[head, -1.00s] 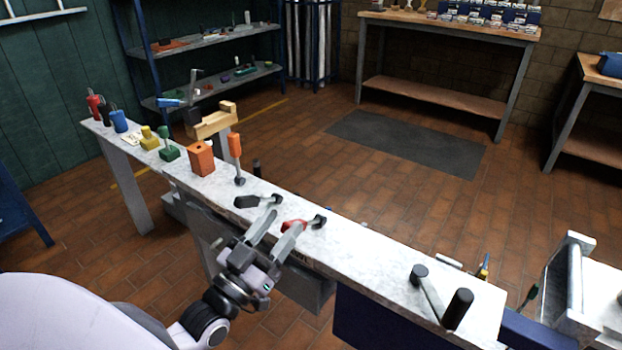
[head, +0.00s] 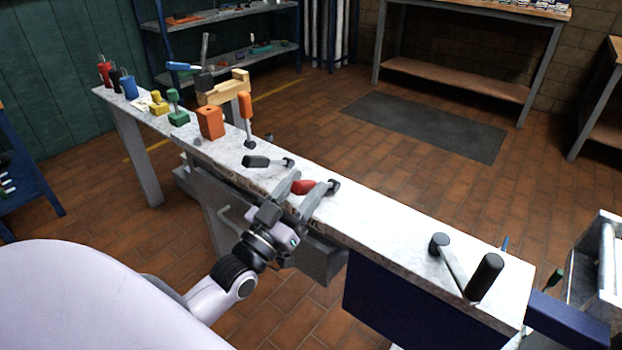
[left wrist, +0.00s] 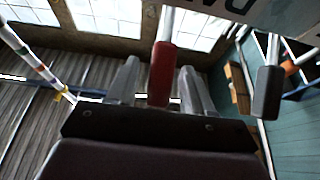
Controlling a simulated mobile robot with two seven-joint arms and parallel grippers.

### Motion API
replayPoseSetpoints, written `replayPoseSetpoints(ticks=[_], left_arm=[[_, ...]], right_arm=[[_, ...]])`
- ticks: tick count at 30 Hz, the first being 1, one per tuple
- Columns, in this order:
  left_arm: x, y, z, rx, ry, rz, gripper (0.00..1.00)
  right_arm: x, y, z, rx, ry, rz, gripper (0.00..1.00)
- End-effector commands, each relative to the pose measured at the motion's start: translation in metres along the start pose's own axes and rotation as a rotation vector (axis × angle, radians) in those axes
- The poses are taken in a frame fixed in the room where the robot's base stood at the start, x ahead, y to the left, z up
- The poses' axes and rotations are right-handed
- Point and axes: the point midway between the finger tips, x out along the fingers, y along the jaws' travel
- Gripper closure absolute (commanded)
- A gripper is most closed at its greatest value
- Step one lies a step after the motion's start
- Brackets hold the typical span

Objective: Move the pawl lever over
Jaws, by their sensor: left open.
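A lever with a red handle (head: 303,187) lies low over the bench top, its dark pivot end at the right; which lever is the pawl lever is not marked. My left gripper (head: 309,182) is open, one finger on each side of the red handle. In the left wrist view the red handle (left wrist: 162,75) stands between the two fingers (left wrist: 160,85), with a gap showing on both sides. A black-handled lever (head: 257,161) lies just behind it, and its handle shows at the right in the left wrist view (left wrist: 267,92). My right gripper is not in view.
An orange-handled lever (head: 246,106) stands upright farther back, beside an orange block (head: 210,122). A crank with a black grip (head: 485,276) stands at the bench's right end. The bench top (head: 385,222) between red lever and crank is clear.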

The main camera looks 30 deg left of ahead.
Motion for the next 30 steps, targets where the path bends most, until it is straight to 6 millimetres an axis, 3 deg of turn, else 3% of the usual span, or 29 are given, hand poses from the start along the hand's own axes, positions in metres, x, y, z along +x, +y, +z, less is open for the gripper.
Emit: replayPoseSetpoints(ticks=[6,18,23,30], left_arm=[[0.022,0.0,0.0,0.0,0.002,-0.001,0.49],[0.027,0.0,0.0,0.0,-0.001,0.0,0.49],[0.027,0.0,0.0,0.0,-0.001,0.0,1.0],[0.028,0.0,-0.001,0.0,-0.005,0.0,1.0]], right_arm=[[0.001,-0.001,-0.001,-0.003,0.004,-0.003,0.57],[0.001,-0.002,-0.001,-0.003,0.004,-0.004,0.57],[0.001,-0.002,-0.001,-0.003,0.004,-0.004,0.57],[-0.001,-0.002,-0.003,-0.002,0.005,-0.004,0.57]])
